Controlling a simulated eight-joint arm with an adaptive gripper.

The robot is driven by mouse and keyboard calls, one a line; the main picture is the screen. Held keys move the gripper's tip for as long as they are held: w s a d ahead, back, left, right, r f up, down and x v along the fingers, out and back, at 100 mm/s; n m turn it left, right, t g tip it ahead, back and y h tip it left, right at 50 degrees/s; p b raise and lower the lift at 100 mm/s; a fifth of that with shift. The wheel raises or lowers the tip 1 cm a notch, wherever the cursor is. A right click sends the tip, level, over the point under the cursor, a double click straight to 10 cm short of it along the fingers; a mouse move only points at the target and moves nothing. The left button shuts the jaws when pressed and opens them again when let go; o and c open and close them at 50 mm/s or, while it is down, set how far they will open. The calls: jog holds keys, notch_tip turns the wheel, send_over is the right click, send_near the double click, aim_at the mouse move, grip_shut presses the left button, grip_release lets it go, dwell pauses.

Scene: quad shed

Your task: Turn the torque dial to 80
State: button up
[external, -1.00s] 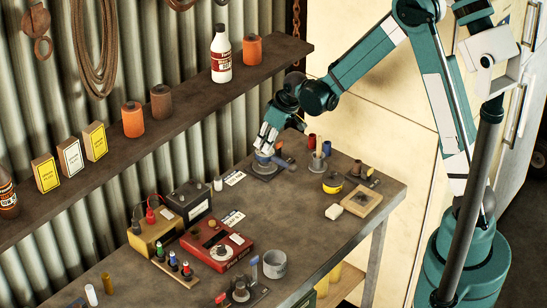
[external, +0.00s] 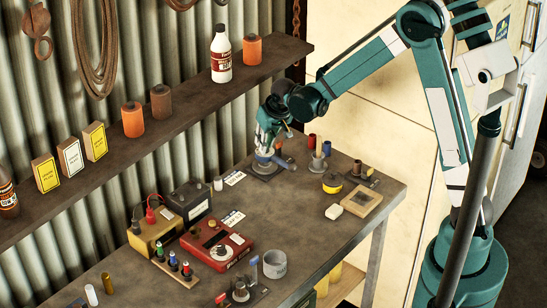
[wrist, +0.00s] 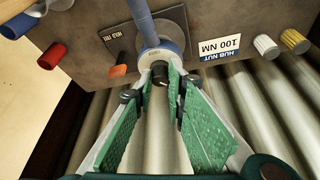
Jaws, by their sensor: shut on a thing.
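A blue-collared upright piece (external: 263,161), seemingly the torque dial, stands on a dark plate (external: 268,172) near the back of the bench. In the wrist view its blue ring and shaft (wrist: 150,30) rise from the bench toward my fingers. My gripper (external: 263,150) comes down on it from above. In the wrist view my gripper (wrist: 160,72) has its fingertips closed around its dark and grey end, just past the blue ring. The fingers hide much of it, and no scale number is readable.
A "HUB NUT 100 NM" card (wrist: 216,48) lies beside it. A dark plate marked "HOLD" (wrist: 115,35) and an orange piece (wrist: 118,70) are close by. Red and blue cylinders stand nearby. A red box (external: 218,243) sits nearer the front.

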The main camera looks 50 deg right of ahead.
jog(key=shift+m+g+h+b, duration=0.3)
jog(key=shift+m+h+b, duration=0.35)
jog(key=shift+m, duration=0.95)
jog(key=o, duration=0.9)
jog(key=shift+a+r, duration=0.1)
